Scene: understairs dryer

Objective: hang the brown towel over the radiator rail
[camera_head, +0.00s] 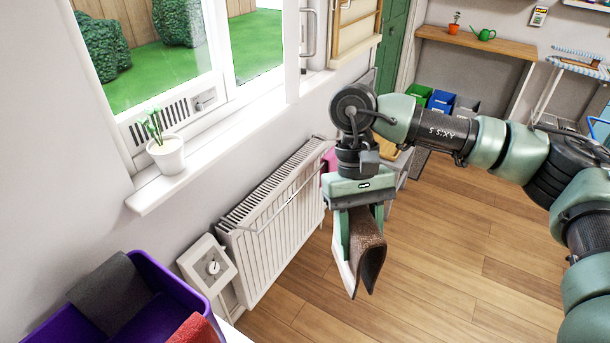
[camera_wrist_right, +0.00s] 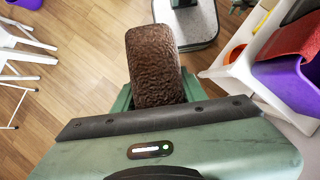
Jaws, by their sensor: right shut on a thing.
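The brown towel (camera_head: 368,255) hangs folded from my right gripper (camera_head: 362,212), which is shut on it. In the right wrist view the towel (camera_wrist_right: 155,62) shows as a brown textured strip sticking out from the gripper (camera_wrist_right: 158,98). The white radiator (camera_head: 272,232) is on the wall below the window, to the left of the gripper in the head view. A thin rail (camera_head: 292,187) runs along its front near the top. The towel is apart from the rail, over the wooden floor side.
A purple bin (camera_head: 165,285) with grey and red cloths stands at the lower left. A white panel with a dial (camera_head: 212,267) is at the radiator's near end. A potted plant (camera_head: 167,154) stands on the windowsill. The wooden floor (camera_head: 450,260) at right is open.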

